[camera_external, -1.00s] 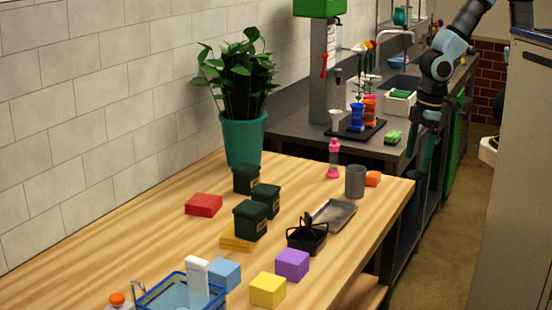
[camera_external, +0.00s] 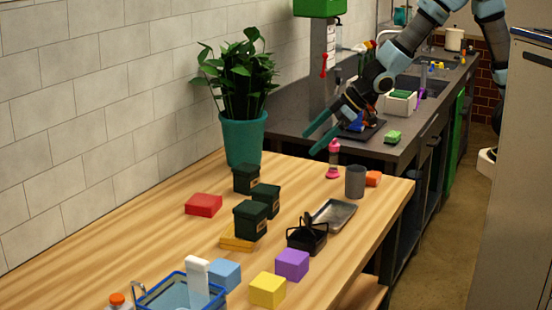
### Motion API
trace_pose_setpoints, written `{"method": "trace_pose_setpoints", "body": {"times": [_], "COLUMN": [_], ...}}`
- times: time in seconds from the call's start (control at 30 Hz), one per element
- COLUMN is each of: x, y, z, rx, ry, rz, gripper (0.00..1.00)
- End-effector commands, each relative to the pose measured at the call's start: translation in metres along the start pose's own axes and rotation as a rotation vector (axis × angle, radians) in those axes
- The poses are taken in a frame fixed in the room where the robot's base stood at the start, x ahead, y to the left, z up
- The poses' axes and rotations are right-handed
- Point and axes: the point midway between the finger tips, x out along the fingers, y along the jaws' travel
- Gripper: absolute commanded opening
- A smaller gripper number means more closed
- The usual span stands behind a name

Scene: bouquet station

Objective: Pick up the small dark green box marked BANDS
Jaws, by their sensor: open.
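Three small dark green boxes with lids stand close together on the wooden table. The nearest box (camera_external: 250,222) stands at a yellow slab, the middle box (camera_external: 266,199) is just behind it to the right, and the farthest box (camera_external: 245,178) is by the plant pot. Pale labels show on the fronts of the nearer two, but the lettering is too small to read, so I cannot tell which is marked BANDS. My gripper (camera_external: 312,142) is open and empty, in the air beyond the boxes, up and to the right of them in the picture.
A potted plant (camera_external: 246,138) stands left of my gripper, and a pink bottle (camera_external: 333,162) and grey cup (camera_external: 355,181) stand below it. A red block (camera_external: 203,204), black basket (camera_external: 307,236), metal tray (camera_external: 334,214) and purple block (camera_external: 292,264) surround the boxes.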

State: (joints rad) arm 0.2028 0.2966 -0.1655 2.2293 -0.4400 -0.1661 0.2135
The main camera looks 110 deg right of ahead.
Motion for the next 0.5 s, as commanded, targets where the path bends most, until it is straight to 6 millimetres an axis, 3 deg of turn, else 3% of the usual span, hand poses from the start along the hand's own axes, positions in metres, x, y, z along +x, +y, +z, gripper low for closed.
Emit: {"method": "trace_pose_setpoints", "body": {"times": [0.03,0.1,0.2,0.27,0.37,0.5], "x": [0.031,0.058,0.089,0.104,0.127,0.148], "y": [0.022,0.046,0.071,0.079,0.086,0.085], "z": [-0.018,-0.05,-0.08,-0.089,-0.086,-0.047], "rx": [-0.021,-0.066,-0.148,-0.206,-0.305,-0.42], "ry": [0.095,0.234,0.403,0.483,0.572,0.595], "rz": [0.01,-0.004,-0.065,-0.128,-0.272,-0.535], "gripper": [1.0,1.0,1.0,1.0,1.0,1.0]}}
